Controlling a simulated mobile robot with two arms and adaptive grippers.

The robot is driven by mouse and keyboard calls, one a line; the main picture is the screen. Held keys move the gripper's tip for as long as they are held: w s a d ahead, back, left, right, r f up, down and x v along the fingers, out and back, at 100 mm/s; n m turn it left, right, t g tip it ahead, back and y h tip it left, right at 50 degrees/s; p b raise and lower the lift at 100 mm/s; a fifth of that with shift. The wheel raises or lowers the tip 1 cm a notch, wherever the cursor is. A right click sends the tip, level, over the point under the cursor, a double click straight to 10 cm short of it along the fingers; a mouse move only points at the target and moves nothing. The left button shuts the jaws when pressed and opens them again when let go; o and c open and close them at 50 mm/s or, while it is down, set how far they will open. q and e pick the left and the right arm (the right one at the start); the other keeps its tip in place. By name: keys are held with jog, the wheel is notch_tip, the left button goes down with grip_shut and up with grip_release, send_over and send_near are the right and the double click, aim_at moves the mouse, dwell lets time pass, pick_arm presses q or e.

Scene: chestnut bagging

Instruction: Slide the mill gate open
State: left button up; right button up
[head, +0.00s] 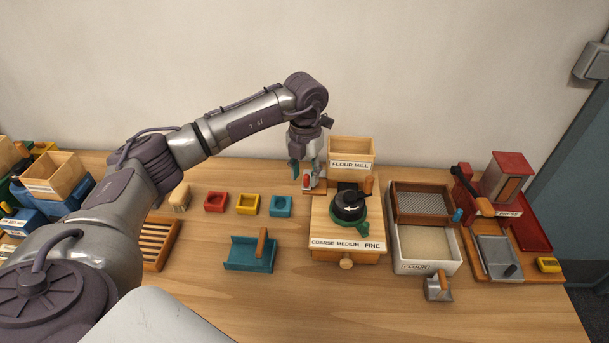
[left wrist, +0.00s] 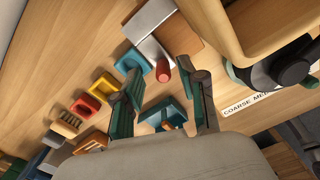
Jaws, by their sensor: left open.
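The flour mill (head: 325,219) is a wooden box with a hopper on top, labelled FLOUR MILL, and a black and green dial. At its left rear side is a small gate with a red knob (head: 306,182). In the left wrist view the red knob (left wrist: 163,71) stands beside a grey plate (left wrist: 146,51) at the mill's side. My left gripper (head: 305,169) is open just above the knob. In the left wrist view its fingers (left wrist: 166,88) are spread on either side of the knob, with no contact visible. My right gripper is not in view.
Red (head: 215,202), yellow (head: 248,204) and blue (head: 281,206) small trays sit left of the mill. A flour bin (head: 428,268) and a red machine (head: 508,180) stand right. The front table is mostly clear.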

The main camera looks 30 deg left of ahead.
pick_arm(q)
notch_tip(320, 180, up, 11)
dwell(0.3)
